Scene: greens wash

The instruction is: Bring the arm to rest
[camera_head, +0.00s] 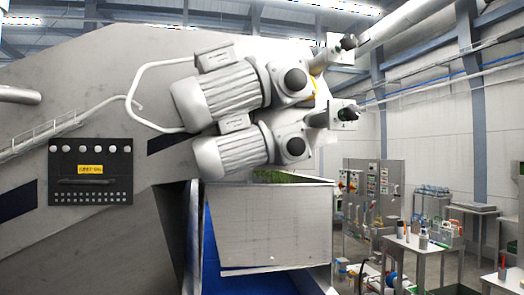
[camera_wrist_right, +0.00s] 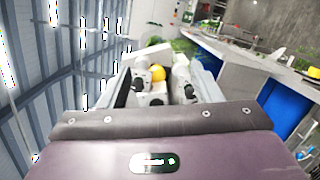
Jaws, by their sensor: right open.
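My right gripper (camera_wrist_right: 163,88) shows in the right wrist view, above the wide dark purple body of my wrist. It is open. A rounded yellow thing (camera_wrist_right: 157,72) shows among pale parts by the jaws; I cannot tell how far away it is. In the head view neither gripper nor arm is in sight. My left gripper is in no view.
A large grey machine with two ribbed motors (camera_head: 220,97) fills the left and middle of the head view. Below them, a metal bin (camera_head: 270,225) has greens (camera_head: 285,177) at its top. A bench with bottles (camera_head: 422,243) stands at right.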

